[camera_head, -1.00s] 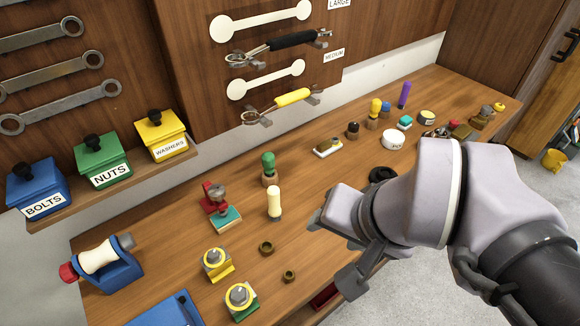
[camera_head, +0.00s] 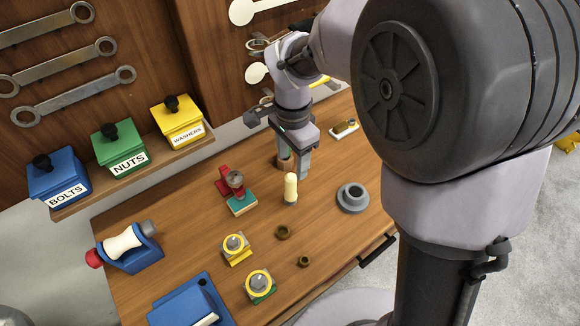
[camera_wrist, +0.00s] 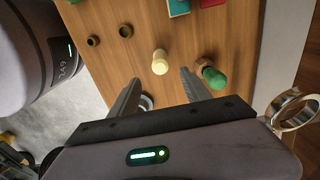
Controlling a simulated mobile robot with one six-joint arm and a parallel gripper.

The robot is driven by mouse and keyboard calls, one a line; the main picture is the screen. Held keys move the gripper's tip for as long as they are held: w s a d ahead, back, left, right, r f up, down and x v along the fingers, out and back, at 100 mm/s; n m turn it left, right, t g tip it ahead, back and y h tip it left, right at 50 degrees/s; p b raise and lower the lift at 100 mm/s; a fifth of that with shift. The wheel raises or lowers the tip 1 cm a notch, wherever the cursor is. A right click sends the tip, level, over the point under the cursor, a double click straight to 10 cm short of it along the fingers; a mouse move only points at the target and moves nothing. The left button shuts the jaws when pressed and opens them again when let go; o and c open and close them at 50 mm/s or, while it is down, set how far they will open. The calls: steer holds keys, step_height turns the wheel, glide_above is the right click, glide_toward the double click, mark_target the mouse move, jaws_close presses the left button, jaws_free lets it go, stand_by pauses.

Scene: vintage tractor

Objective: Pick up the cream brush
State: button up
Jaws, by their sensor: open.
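The cream brush (camera_head: 290,188) stands upright on the wooden workbench, with a cream top above a short base. It also shows in the wrist view (camera_wrist: 160,63), ahead of the space between the fingers. My gripper (camera_head: 293,170) is over the bench just behind the cream brush in the head view, fingers pointing down. In the wrist view its two fingers (camera_wrist: 163,92) are spread apart with nothing between them. A green-topped brush (camera_wrist: 213,77) stands close beside one finger; in the head view it is mostly hidden behind my gripper.
Two small brown nuts (camera_head: 283,232) lie in front. A grey round piece (camera_head: 352,198) sits to the right. Yellow-ringed pieces (camera_head: 236,246) and a blue tray (camera_head: 190,305) are nearer the front left.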

mark_target(291, 185)
steer(key=f+b, duration=0.1)
steer(key=f, duration=0.4)
steer(key=f+b, duration=0.2)
steer(key=f, duration=0.3)
steer(key=shift+a+f, duration=0.2)
steer(key=shift+f, duration=0.05)
steer(key=shift+s+r, duration=0.1)
steer(key=shift+c, duration=1.1)
jaws_close()
